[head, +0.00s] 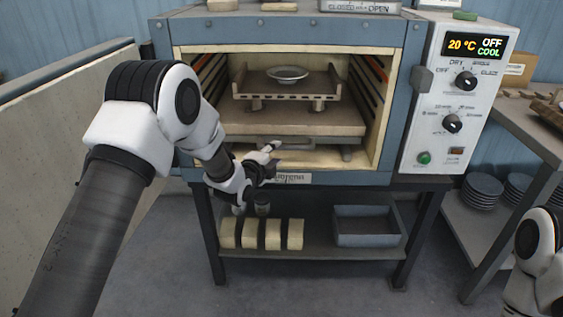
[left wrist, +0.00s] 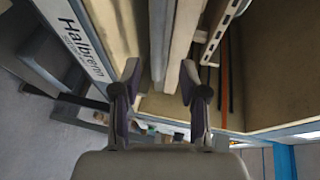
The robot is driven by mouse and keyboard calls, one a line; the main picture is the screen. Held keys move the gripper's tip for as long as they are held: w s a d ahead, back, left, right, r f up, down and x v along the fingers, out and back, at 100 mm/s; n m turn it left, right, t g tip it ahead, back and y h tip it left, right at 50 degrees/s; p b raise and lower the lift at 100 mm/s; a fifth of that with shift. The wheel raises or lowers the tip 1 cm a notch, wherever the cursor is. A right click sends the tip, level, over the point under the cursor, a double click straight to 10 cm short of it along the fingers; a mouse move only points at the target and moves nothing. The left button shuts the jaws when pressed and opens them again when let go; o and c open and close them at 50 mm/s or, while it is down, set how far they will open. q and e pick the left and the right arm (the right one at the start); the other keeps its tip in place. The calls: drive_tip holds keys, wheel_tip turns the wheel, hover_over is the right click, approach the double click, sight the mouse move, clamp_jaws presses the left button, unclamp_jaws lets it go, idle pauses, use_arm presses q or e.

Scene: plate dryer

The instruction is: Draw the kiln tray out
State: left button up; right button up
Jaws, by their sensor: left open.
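The kiln (head: 290,33) stands open at the front. Its tray (head: 300,120) is a thick pale slab inside the chamber, with a grey handle bar (head: 312,141) below its front edge. A small rack (head: 325,97) on the tray carries a round plate (head: 288,73). My left gripper (head: 270,161) is at the chamber mouth, by the left end of the handle. In the left wrist view its fingers (left wrist: 160,72) are apart, with a long pale bar running up between them. I cannot tell whether they touch it. My right gripper is out of view.
The control panel (head: 452,100) reads 20 °C, OFF and COOL. A side table (head: 520,125) and stacked plates (head: 482,190) stand right. The floor in front is clear.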

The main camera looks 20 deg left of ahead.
sight(283, 148)
use_arm(q)
drive_tip(key=x, duration=0.7)
drive_tip(key=shift+w+f, duration=0.1)
drive_tip(key=shift+f, duration=0.05)
clamp_jaws()
